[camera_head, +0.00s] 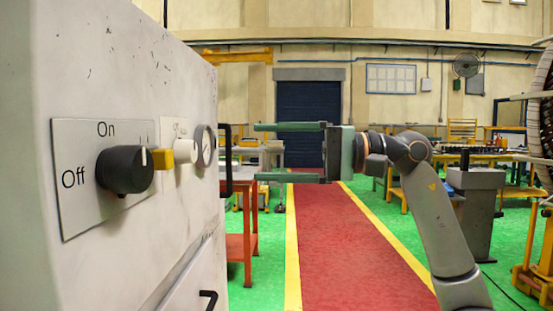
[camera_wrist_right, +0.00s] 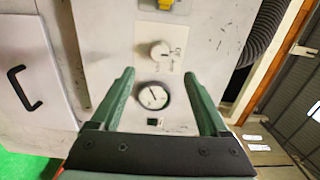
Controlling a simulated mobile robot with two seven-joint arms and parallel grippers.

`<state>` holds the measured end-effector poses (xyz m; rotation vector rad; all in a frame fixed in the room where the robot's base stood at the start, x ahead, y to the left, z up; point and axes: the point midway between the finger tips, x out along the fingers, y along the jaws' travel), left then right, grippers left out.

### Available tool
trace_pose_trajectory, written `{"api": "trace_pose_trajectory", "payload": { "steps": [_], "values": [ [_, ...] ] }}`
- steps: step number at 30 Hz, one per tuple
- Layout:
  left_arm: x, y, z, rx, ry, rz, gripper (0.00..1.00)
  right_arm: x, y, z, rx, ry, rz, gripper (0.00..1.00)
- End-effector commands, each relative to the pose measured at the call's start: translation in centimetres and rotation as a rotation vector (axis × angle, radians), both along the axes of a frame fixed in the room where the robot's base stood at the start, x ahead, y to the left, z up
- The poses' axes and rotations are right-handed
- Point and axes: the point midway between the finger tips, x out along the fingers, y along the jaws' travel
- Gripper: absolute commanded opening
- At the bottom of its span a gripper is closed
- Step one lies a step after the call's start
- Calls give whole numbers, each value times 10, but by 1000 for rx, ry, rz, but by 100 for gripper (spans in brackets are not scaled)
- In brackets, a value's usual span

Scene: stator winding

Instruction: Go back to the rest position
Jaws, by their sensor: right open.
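My right gripper (camera_head: 258,152) reaches in from the right in the head view, its two green fingers level and spread apart with nothing between them. Its fingertips are close to the side of the white machine cabinet (camera_head: 95,250); I cannot tell the exact gap. In the right wrist view the open fingers (camera_wrist_right: 165,95) frame a round gauge (camera_wrist_right: 152,95) on the cabinet front, with a small white knob (camera_wrist_right: 160,50) above it. The black On/Off switch (camera_head: 125,170) is at the left in the head view, its white mark near On. My left gripper is out of view.
A red table (camera_head: 240,245) stands beyond the cabinet. A red walkway (camera_head: 340,240) with yellow edges runs clear toward a dark door (camera_head: 308,110). A grey pedestal (camera_head: 475,225) and workbenches stand at the right. A black handle (camera_wrist_right: 24,88) sticks out from the cabinet.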

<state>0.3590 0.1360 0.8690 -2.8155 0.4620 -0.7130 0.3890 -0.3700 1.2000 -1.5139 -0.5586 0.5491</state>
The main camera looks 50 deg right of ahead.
Motion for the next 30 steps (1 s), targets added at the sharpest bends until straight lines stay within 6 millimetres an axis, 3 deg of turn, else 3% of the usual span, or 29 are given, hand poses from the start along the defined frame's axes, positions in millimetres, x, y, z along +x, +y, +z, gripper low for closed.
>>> {"api": "trace_pose_trajectory", "payload": {
  "steps": [6,23,26,30],
  "values": [
    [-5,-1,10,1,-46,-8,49,-4,-3,0,-1,1,0,79],
    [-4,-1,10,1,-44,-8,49,-3,-2,-1,6,2,3,79],
    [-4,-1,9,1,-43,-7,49,4,6,-5,73,22,36,79],
    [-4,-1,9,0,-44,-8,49,27,32,-19,358,107,150,79]
  ]
}}
